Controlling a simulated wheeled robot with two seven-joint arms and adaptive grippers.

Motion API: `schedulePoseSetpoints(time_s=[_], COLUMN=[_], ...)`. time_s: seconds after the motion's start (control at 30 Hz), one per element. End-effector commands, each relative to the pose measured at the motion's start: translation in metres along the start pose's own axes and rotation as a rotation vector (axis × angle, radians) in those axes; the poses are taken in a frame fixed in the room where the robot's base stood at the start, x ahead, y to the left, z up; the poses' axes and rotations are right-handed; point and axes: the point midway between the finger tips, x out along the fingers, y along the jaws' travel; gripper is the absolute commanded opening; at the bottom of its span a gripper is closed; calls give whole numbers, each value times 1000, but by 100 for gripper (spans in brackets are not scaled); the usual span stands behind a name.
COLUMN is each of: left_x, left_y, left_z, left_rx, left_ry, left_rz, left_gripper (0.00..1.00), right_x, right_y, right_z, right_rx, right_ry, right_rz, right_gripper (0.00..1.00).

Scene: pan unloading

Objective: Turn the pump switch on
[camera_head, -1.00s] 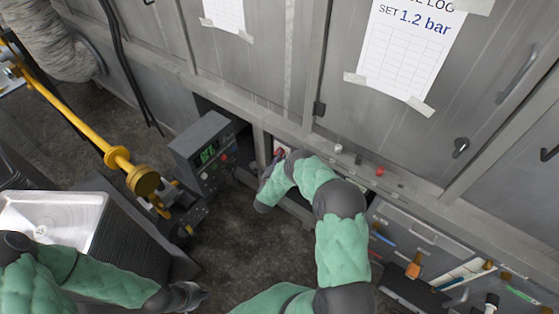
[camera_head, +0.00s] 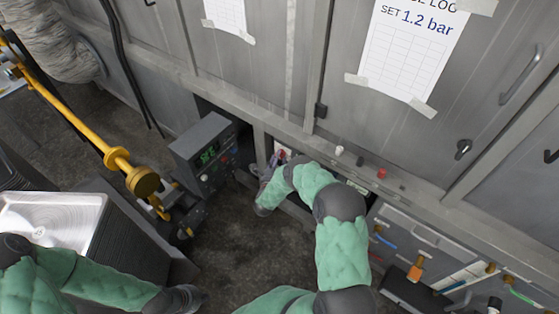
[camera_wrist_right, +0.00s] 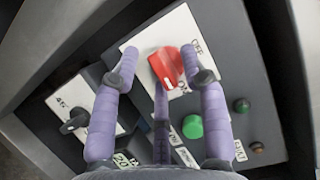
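The red rotary pump switch (camera_wrist_right: 165,68) sits on a white label plate in the right wrist view, with "OFF" printed beside it. Its white mark points to the lower part of the picture. My right gripper (camera_wrist_right: 160,66) has its purple fingers spread around the knob. A gap shows on the left; the right finger is close to the knob, and I cannot tell whether it touches. In the head view my right gripper (camera_head: 264,200) is at the low panel, mostly hidden by its wrist. My left gripper (camera_head: 185,298) is at the bottom left, its fingers unclear.
A green button (camera_wrist_right: 192,127) and a black rotary switch (camera_wrist_right: 75,120) flank the red knob. A grey box with a green display (camera_head: 208,155) stands left of my right arm. A yellow rod (camera_head: 75,115) and a metal pan (camera_head: 50,218) are at left. Grey cabinets stand behind.

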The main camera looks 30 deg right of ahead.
Motion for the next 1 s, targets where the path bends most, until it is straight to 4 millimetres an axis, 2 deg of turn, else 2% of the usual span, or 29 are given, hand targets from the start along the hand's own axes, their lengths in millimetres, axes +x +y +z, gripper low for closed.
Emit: schedulePoseSetpoints(time_s=[0.33,0.47,0.57,1.0], left_x=[0,0,0,0], left_y=[0,0,0,0], left_z=[0,0,0,0], left_rx=[0,0,0,0], left_ry=[0,0,0,0], left_rz=[0,0,0,0], left_gripper=[0,0,0,0], right_x=[0,-6,-19,-100], right_y=[1,1,2,1], right_z=[-3,-3,-3,0], right_rx=[-1,-2,-3,-1], right_ry=[7,6,6,2], right_rz=[1,2,3,2], right_gripper=[46,46,46,46])
